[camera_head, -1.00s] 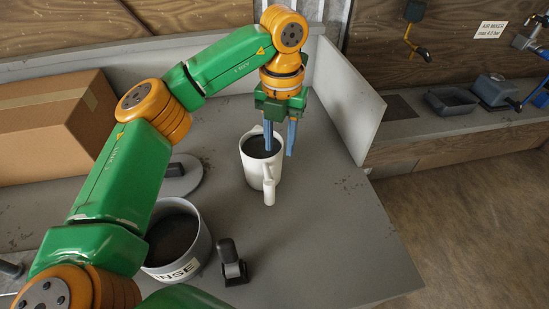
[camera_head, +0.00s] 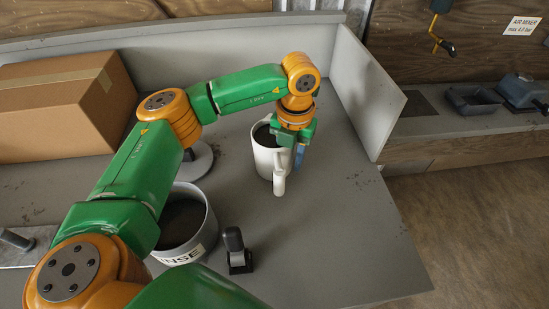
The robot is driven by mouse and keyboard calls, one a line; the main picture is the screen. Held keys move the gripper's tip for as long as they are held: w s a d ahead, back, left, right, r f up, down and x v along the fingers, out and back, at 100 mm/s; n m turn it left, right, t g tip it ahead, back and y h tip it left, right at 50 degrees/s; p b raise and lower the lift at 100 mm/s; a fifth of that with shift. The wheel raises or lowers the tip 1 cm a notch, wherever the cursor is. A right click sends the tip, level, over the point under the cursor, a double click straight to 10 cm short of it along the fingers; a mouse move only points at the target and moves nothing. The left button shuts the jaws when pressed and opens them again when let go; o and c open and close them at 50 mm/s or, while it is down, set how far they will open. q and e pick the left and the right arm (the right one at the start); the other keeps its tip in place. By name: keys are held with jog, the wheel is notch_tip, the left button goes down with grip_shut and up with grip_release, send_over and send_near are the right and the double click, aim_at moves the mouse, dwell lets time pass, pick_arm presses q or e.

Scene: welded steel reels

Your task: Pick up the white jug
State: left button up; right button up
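The white jug (camera_head: 265,160) stands upright on the grey bench, its handle (camera_head: 280,181) facing the front and its inside dark. My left gripper (camera_head: 291,155) is down at the jug's right rim, pointing downward. One blue finger shows outside the jug's right wall, close to it. The other finger is hidden by the jug and the gripper body, so I cannot see whether the fingers press on the wall. My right gripper is out of view.
A cardboard box (camera_head: 65,105) is at the back left. A raised panel (camera_head: 367,95) edges the bench on the right. The bench's right front is clear.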

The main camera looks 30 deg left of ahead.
pick_arm(q)
grip_shut()
jog(key=shift+r, duration=0.1)
dwell(1.2)
